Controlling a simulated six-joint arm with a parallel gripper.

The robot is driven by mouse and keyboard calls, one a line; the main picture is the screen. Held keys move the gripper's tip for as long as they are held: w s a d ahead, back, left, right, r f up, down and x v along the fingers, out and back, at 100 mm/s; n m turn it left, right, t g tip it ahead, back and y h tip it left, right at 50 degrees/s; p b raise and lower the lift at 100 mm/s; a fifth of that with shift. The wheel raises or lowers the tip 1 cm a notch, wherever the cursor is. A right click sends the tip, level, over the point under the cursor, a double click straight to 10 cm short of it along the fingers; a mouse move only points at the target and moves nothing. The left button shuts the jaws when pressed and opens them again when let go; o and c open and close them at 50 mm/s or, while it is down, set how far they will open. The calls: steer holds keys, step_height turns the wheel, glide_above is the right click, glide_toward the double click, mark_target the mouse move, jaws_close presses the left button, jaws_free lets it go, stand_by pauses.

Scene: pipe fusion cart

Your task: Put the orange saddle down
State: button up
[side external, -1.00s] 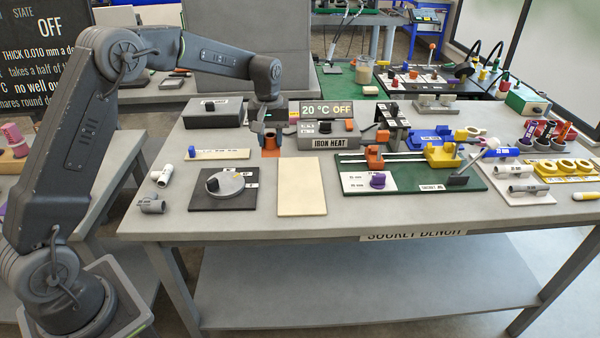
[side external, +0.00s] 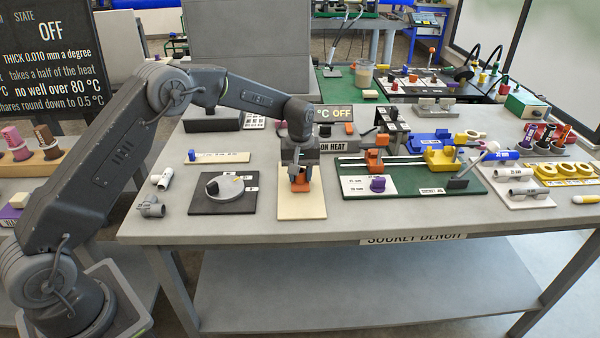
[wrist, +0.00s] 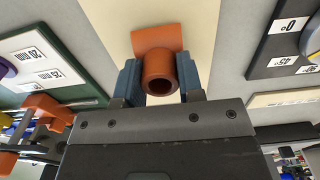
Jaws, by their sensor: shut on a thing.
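The orange saddle (side external: 300,181) is at my gripper (side external: 300,168), over the cream board (side external: 303,206) at the front middle of the bench. In the wrist view the saddle (wrist: 158,72) shows a round hollow stub and a curved flange. My gripper's two blue-grey fingers (wrist: 159,80) are shut on the stub, one on each side. The cream board (wrist: 195,15) lies behind the saddle in that view. I cannot tell whether the saddle touches the board or is just above it.
Left of the board is a dark plate with a grey dial (side external: 225,186). Right of it is the green base (side external: 410,174) with orange and yellow clamps. The iron heat box (side external: 333,146) stands behind, partly hidden by my arm. The board's front part is clear.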

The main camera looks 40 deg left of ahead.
steer(key=shift+f, duration=0.1)
steer(key=o, duration=0.9)
